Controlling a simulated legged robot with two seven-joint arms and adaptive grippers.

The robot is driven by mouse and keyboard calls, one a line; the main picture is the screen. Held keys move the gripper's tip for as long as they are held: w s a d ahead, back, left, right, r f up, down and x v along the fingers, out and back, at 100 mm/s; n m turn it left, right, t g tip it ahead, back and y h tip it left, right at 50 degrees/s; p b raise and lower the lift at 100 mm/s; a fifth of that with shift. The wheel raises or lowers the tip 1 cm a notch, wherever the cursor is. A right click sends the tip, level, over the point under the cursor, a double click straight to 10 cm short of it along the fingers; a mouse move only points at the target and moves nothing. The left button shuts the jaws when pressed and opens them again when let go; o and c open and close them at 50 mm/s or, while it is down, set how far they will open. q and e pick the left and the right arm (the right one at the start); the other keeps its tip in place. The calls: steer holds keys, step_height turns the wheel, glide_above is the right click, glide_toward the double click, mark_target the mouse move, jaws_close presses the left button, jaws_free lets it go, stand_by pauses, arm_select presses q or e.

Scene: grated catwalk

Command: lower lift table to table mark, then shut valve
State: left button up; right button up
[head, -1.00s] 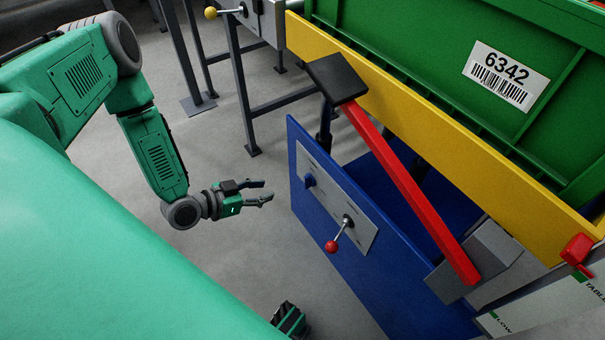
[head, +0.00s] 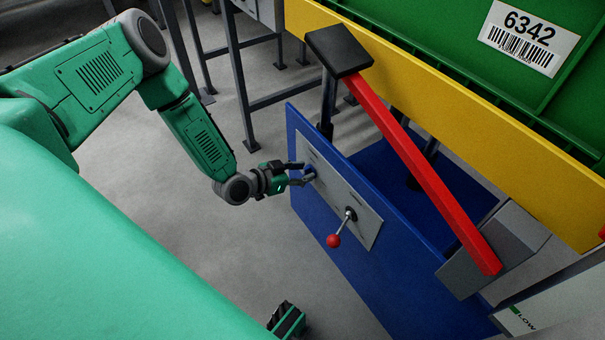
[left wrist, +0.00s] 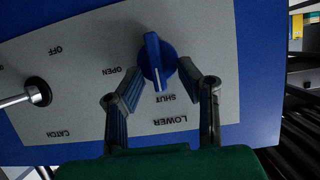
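The blue valve knob (left wrist: 157,60) sits on a grey plate between OPEN and SHUT; its white line points toward SHUT in the left wrist view. My left gripper (left wrist: 158,72) is open, its fingers on either side of the knob, without a clear grip. In the head view the left gripper (head: 305,174) is at the knob, which it partly hides. The lift table has a yellow frame (head: 440,110), red leg (head: 420,170) and blue base (head: 350,250). A scale board (head: 530,315) shows LOW; no table mark is in view.
A red-ball lever (head: 333,240) sticks out of the same plate (head: 368,222), close to the knob. A green crate (head: 450,40) marked 6342 rests on the yellow frame. Grey metal legs (head: 240,90) stand behind. The floor left of the panel is clear.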

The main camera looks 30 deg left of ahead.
arm_select(q)
steer(key=shift+d, duration=0.15)
jaws_close()
